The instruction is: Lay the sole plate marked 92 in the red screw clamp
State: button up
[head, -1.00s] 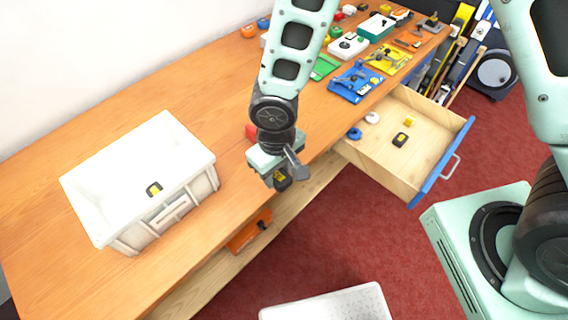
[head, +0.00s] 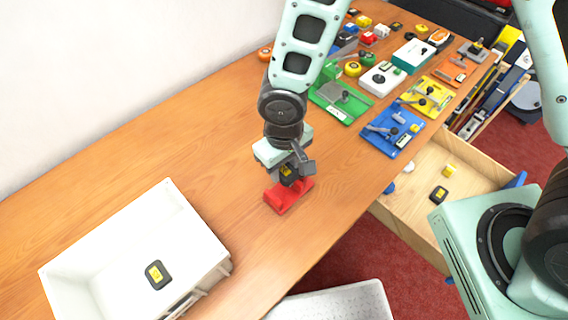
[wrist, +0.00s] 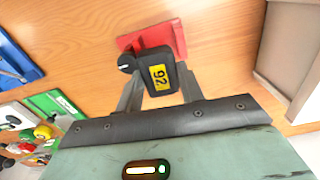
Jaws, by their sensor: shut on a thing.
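In the head view the held plate (head: 288,173) hangs under my gripper (head: 290,165), over the red screw clamp (head: 289,197) on the bench. The clamp also shows behind the plate in the wrist view (wrist: 172,34), partly hidden by it. A dark round knob (wrist: 126,62) is beside the plate. I cannot tell whether plate and clamp touch.
A white bin (head: 205,243) at left holds a similar black piece (head: 158,274) with a yellow label. Another lies in the open drawer (head: 425,215) at right. Blue (head: 390,140), green (head: 340,103) and yellow fixtures stand farther along the bench. Bare wood surrounds the clamp.

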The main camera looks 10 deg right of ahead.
aim_at(285, 193)
jog(key=shift+f+b, duration=1.05)
jog(key=shift+f, duration=0.55)
jog(key=shift+f+b, duration=0.85)
jog(key=shift+f+b, duration=0.4)
jog(key=shift+b, duration=0.25)
jog(key=o, duration=0.9)
jog(key=shift+s, duration=0.1)
jog(key=shift+o, duration=0.9)
jog(key=shift+d, duration=0.15)
jog(key=shift+r, duration=0.1)
